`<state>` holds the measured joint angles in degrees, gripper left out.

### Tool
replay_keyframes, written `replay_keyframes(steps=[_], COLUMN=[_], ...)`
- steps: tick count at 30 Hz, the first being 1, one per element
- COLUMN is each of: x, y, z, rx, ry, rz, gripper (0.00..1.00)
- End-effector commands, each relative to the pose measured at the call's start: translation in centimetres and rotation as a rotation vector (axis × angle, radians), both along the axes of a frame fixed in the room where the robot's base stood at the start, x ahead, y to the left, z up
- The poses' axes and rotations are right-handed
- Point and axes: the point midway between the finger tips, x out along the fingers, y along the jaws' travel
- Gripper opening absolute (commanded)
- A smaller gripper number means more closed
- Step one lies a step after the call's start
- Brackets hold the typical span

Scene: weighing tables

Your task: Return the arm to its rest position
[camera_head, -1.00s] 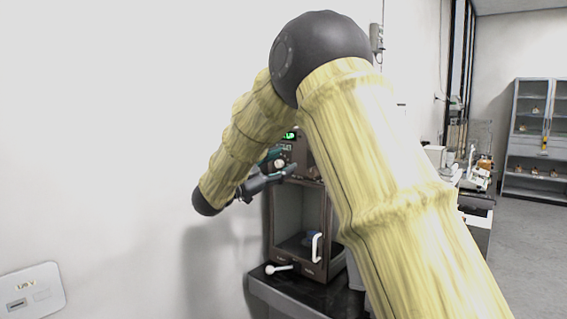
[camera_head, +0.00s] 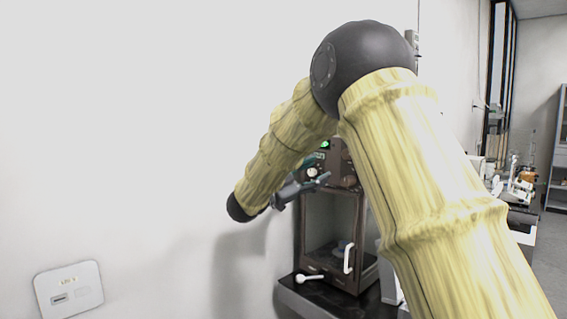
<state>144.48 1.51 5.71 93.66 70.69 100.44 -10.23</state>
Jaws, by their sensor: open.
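My arm is bent high across the view, its elbow a black ball near the top and the forearm sloping down to the left. My gripper (camera_head: 314,183) is at the end of the forearm, pointing right, in front of the upper part of a brown cabinet-like device (camera_head: 298,222). Its fingers are apart and I see nothing between them. Part of my gripper and wrist is hidden behind the forearm.
The device has a glass front, a white handle (camera_head: 348,259) and a green-lit display (camera_head: 324,145). It stands on a dark table (camera_head: 318,298) with a white spoon-like item (camera_head: 308,278). A wall plate (camera_head: 68,290) is at lower left. More lab equipment (camera_head: 515,190) stands at right.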

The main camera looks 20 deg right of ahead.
Motion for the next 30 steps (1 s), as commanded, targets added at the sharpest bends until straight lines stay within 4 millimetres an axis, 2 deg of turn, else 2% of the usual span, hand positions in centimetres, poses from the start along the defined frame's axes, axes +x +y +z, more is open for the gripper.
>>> replay_keyframes(steps=[5, 8, 10, 15, 20, 24, 26, 30], x=[0.2, 1.0, 1.9, 3.5, 3.4, 2.0, 0.9, -2.3], y=[0.0, 0.1, 0.3, 1.2, 2.6, 4.0, 4.6, 6.2], z=[-0.6, -3.1, -5.9, -15.2, -24.4, -32.3, -35.5, -42.8], rx=[-0.003, -0.013, -0.023, -0.035, -0.02, 0.011, 0.029, 0.08], ry=[0.012, 0.064, 0.123, 0.312, 0.499, 0.659, 0.728, 0.887], rz=[0.01, 0.055, 0.109, 0.283, 0.441, 0.571, 0.624, 0.742], gripper=[0.51, 0.51, 0.51, 0.51, 0.51, 0.51, 0.51, 0.51])
